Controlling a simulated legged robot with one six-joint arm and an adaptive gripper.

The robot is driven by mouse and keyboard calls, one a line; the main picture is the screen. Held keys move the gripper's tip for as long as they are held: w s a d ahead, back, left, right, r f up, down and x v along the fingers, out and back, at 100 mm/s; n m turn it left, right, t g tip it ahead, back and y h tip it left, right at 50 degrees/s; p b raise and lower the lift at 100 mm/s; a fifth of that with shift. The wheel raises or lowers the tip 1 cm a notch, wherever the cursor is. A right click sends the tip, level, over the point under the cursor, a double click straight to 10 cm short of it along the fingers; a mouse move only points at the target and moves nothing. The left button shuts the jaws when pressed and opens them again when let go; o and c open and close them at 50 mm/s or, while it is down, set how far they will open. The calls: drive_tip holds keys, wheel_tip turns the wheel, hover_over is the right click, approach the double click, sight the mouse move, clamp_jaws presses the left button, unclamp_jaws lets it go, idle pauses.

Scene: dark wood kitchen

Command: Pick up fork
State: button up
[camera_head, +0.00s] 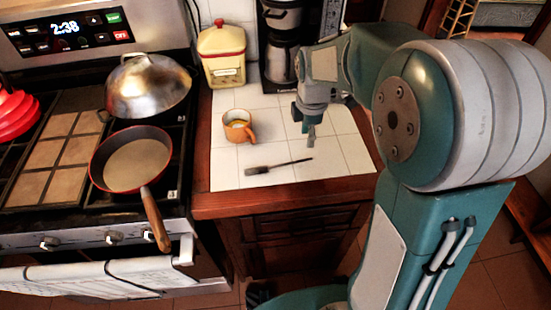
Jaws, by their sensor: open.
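A dark utensil, which looks like the fork (278,167), lies flat on the white tiled counter (230,182) near its front edge. Its wider end points left and its thin end points right. My gripper (310,138) points down over the counter, above and slightly behind the fork's right end. It is open and empty, and I see no contact with the fork. The exact height of the fingertips over the tiles is hard to tell.
An orange mug (238,127) stands behind the fork. A yellow canister (222,58) and a coffee maker (283,45) stand at the back. On the stove at left are a pan (135,162) with its handle toward the front and a domed lid (150,85). Tiles right of the fork are clear.

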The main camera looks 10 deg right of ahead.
hover_over(302, 160)
drive_tip(key=a, duration=0.1)
drive_tip(key=f, duration=0.4)
drive_tip(key=shift+s+a+f, duration=0.1)
drive_tip(key=shift+s+f, duration=0.2)
drive_tip(key=shift+f, duration=0.1)
drive_tip(key=f, duration=0.1)
drive_tip(key=d+f, duration=0.1)
drive_tip(key=f, duration=0.2)
drive_tip(key=shift+w+d+f, duration=0.15)
drive_tip(key=shift+w+d, duration=0.1)
drive_tip(key=shift+f, duration=0.4)
drive_tip(key=shift+a, duration=0.45)
clamp_jaws()
drive_tip(key=shift+d, duration=0.25)
